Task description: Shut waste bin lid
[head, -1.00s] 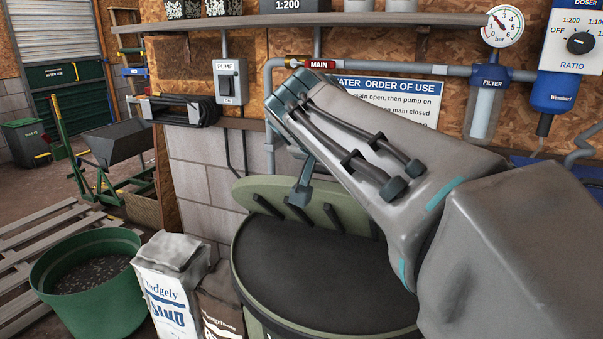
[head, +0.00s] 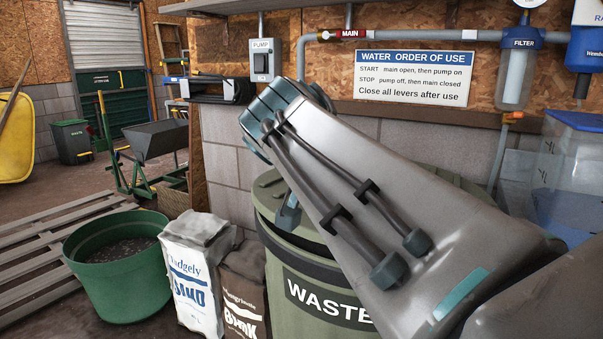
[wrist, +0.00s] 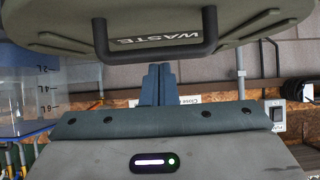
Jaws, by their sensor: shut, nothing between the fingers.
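The olive waste bin (head: 310,290) stands in front of the block wall, with a WASTE label on its side.
A paper sack (head: 190,275), a brown sack (head: 243,290) and a green tub (head: 120,275) stand left of the bin. A clear blue-lidded container (head: 570,180) is at right. A small dark green bin (head: 72,142) stands far left. Pipes and filter (head: 520,75) line the wall.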

